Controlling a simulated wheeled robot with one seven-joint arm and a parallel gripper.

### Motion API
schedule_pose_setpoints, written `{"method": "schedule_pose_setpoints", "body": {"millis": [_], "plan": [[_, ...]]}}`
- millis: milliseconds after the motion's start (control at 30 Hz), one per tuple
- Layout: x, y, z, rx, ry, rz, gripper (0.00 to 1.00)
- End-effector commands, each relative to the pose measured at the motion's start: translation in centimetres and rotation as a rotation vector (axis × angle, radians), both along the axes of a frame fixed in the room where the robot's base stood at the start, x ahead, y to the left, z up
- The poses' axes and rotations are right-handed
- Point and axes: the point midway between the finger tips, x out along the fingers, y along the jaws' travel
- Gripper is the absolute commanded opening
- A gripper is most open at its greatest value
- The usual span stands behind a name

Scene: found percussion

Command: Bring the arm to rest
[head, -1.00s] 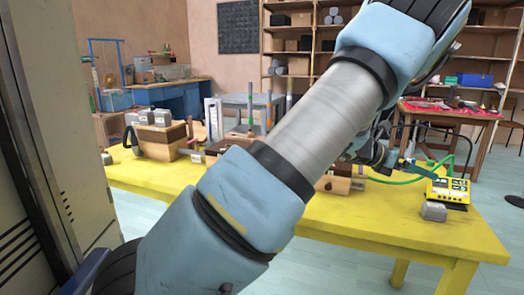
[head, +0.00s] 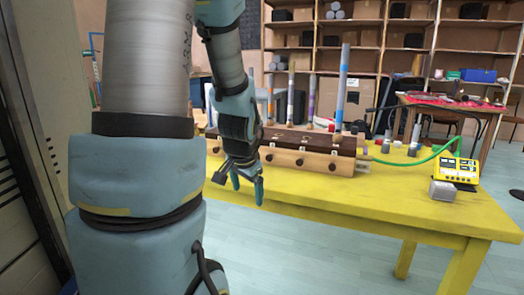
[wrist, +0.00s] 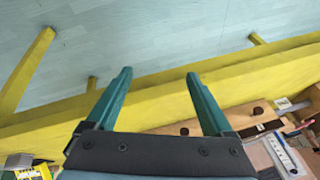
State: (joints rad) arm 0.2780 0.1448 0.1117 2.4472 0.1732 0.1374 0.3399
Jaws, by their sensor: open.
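My arm (head: 148,60) rises at the left of the head view and bends over at the top. Its forearm hangs down with my gripper (head: 247,186) at its end, fingers pointing down. The gripper is beside the near edge of the yellow table (head: 400,195), in front of the wooden instrument. In the wrist view the two green fingers (wrist: 158,78) are apart with nothing between them. Past their tips show the yellow table edge (wrist: 60,118) and the pale blue floor.
On the table stands a long wooden box (head: 310,160) with dark knobs and upright coloured tubes (head: 342,85). A grey cabinet (head: 25,150) stands close at the left.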

Motion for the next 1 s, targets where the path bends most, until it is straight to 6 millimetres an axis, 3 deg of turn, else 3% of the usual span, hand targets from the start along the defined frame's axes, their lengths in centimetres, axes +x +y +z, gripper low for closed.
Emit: {"method": "schedule_pose_setpoints", "body": {"millis": [100, 333, 400, 667, 1000], "plan": [[-3.9, 1.6, -1.1, -0.064, 0.109, 0.216, 0.86], [-10.8, 2.9, -2.3, -0.152, 0.294, 0.58, 0.86], [-10.5, 2.8, -0.2, -0.148, 0.288, 0.564, 0.86], [-10.4, 2.8, 4.0, -0.147, 0.285, 0.559, 0.86], [-10.3, 2.8, 11.3, -0.146, 0.284, 0.556, 0.86]]}}
